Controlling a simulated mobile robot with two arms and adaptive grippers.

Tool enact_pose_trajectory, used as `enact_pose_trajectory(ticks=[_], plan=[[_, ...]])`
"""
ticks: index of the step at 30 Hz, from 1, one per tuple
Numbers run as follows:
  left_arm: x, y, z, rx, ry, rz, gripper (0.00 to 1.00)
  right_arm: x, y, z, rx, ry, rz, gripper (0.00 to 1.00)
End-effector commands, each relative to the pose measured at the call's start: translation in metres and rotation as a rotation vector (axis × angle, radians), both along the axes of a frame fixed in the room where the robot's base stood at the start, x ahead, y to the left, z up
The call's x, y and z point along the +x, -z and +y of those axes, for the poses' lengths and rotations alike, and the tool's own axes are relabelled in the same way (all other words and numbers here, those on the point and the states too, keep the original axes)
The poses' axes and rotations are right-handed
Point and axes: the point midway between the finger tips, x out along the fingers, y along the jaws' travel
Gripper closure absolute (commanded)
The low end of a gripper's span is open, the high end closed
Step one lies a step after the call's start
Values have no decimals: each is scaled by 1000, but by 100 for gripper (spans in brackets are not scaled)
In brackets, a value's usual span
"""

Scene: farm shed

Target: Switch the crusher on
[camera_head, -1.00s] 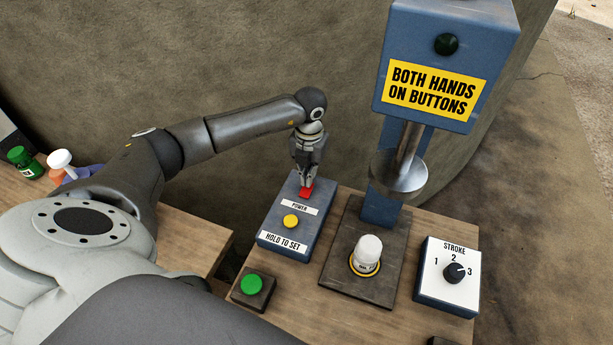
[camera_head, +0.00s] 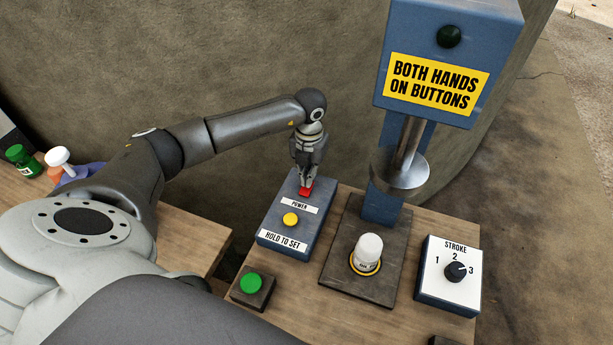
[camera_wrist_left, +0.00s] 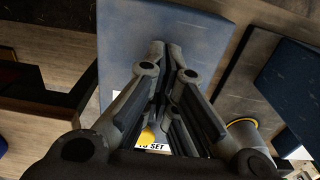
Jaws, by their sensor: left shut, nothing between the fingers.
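The crusher is a blue press (camera_head: 450,40) with a yellow "BOTH HANDS ON BUTTONS" sign and a dark green lamp (camera_head: 449,36) that looks unlit. To its left, a blue power box (camera_head: 275,222) carries a red switch (camera_head: 305,191) above the "POWER" label. My left gripper (camera_head: 304,184) is shut and empty, pointing down at the red switch, with its tips at or against it. In the left wrist view the shut fingers (camera_wrist_left: 168,95) hide the switch; the blue box (camera_wrist_left: 125,45) shows behind them. My right gripper is in neither view.
The box has a yellow button (camera_head: 290,219) above "HOLD TO SET". A green button (camera_head: 250,284) sits at front left. A white-capped bottle (camera_head: 367,252) stands on the press plate under the round ram (camera_head: 400,172). The stroke dial box (camera_head: 450,262) is at right.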

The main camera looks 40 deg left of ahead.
Motion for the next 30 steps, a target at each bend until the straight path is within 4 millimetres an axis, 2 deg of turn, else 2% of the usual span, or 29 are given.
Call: enact_pose_trajectory(ticks=[30], plan=[[0, 17, 0, 0, 0, 1, 100, 1, 13, 3, 4, 2, -1, 26]])
